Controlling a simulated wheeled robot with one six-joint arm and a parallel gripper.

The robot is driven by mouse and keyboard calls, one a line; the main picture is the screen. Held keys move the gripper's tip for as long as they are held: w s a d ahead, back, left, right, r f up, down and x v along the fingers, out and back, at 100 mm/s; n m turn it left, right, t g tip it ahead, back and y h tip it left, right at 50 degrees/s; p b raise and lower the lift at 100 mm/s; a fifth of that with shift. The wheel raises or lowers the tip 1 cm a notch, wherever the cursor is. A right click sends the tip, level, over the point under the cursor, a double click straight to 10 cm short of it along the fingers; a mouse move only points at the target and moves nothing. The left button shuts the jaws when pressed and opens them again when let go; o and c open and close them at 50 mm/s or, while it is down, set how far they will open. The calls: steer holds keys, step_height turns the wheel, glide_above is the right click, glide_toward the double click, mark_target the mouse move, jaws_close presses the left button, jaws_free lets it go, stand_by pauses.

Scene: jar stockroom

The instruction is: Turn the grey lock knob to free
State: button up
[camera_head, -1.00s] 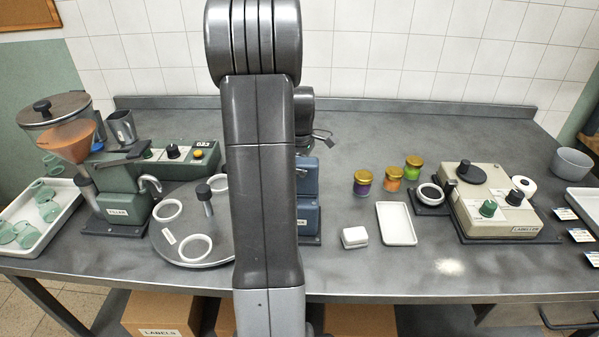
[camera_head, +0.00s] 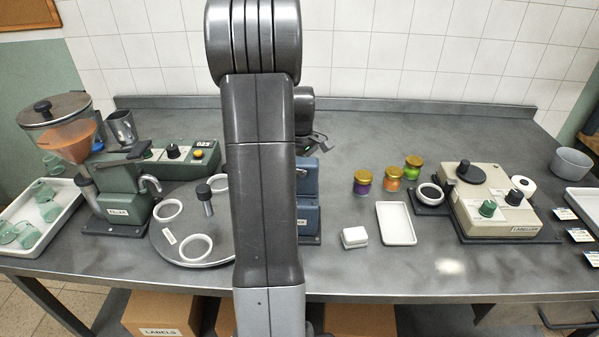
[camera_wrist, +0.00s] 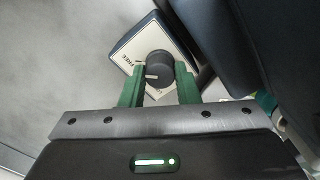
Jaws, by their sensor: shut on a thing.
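The grey lock knob (camera_wrist: 159,70) is a dark round knob in the wrist view. It stands on a white plate (camera_wrist: 141,42) with a dark blue edge, and the word FREE is printed on its upper left. A pale mark on the knob points to the lower left, below the word. My gripper (camera_wrist: 159,84) is shut on the knob, with one green finger on each side. In the head view my arm hides the knob and most of the blue machine (camera_head: 308,186) behind it.
A green filler (camera_head: 125,192) and a round table with white rings (camera_head: 190,250) stand to the left. Jars (camera_head: 363,181), a white tray (camera_head: 397,224) and a beige labeller (camera_head: 497,207) stand to the right.

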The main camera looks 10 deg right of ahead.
steer(key=o, duration=1)
steer(key=shift+c, duration=0.2)
step_height(320, 180, up, 14)
steer(key=shift+f, duration=0.15)
step_height(320, 180, down, 14)
steer(key=shift+r, duration=0.1)
steer(key=shift+n, duration=0.3)
